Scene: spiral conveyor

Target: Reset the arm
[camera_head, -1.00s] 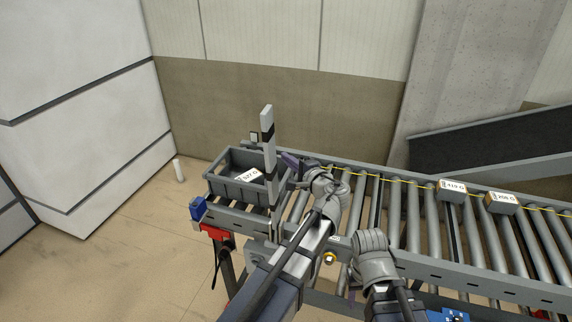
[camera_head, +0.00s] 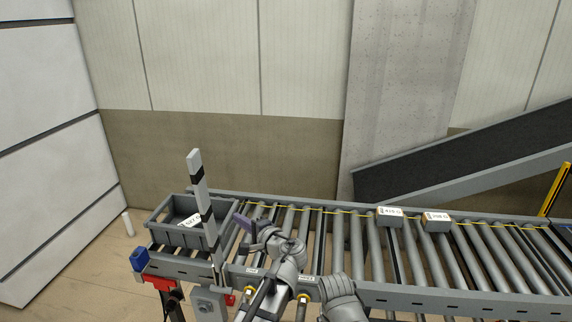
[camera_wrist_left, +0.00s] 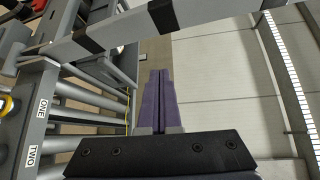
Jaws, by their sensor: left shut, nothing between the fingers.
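My left gripper (camera_head: 240,219) has purple fingers and is over the left end of the roller conveyor (camera_head: 345,240), just right of the black-and-white striped post (camera_head: 203,200). In the left wrist view its fingers (camera_wrist_left: 158,90) lie together, shut with nothing between them. The grey arm links behind it are mine. The right gripper is not in view.
A grey tray (camera_head: 163,230) with a labelled box (camera_head: 190,220) inside stands left of the post. Two labelled boxes (camera_head: 389,218) (camera_head: 436,221) sit on the rollers at right. A dark inclined belt (camera_head: 460,160) rises behind. The rollers between gripper and boxes are clear.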

